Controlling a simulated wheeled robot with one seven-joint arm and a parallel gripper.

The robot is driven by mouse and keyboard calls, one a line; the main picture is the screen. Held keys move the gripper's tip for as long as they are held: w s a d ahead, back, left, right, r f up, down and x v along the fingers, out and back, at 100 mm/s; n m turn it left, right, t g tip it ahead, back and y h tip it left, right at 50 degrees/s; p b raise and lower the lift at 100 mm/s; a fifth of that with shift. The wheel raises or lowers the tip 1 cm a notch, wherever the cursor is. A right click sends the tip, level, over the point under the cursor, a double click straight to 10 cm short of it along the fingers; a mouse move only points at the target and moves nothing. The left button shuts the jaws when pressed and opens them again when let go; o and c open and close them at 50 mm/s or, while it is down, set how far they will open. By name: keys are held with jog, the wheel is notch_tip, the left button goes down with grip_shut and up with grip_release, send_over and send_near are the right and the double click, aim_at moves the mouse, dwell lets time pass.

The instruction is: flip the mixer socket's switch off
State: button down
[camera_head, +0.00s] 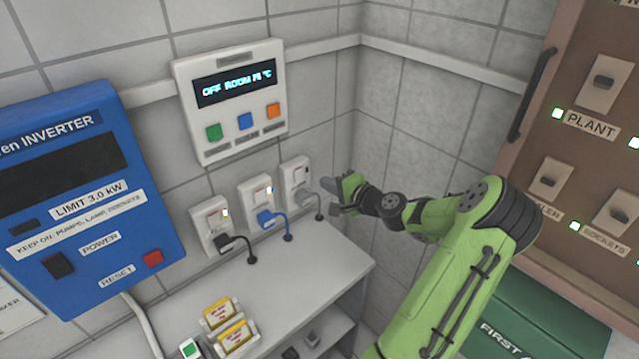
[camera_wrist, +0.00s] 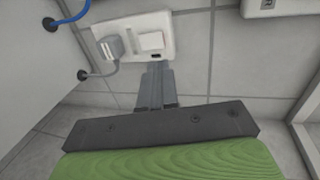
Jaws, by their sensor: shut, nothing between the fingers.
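Three white wall sockets with switches stand in a row in the head view. The left socket (camera_head: 205,222) has a black plug (camera_head: 235,243), the middle socket (camera_head: 251,192) a blue plug (camera_head: 268,218), and the right socket (camera_head: 293,174) a grey plug. I cannot read which is the mixer's. In the wrist view the right socket shows its grey plug (camera_wrist: 110,46) and, beside it, a white rocker switch (camera_wrist: 152,40). My gripper (camera_head: 330,195) is shut and empty close to this socket. Its fingertips (camera_wrist: 157,66) appear just below the switch; contact is unclear.
A white display panel (camera_head: 232,130) hangs above the sockets, and a blue inverter (camera_head: 120,190) is at left. A grey counter (camera_head: 315,255) below carries yellow-labelled items (camera_head: 228,325). Cords hang from the plugs. A brown switch panel (camera_head: 575,145) stands at right.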

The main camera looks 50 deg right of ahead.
jog(key=v, duration=0.3)
jog(key=shift+r, duration=0.3)
jog(key=shift+s, duration=0.15)
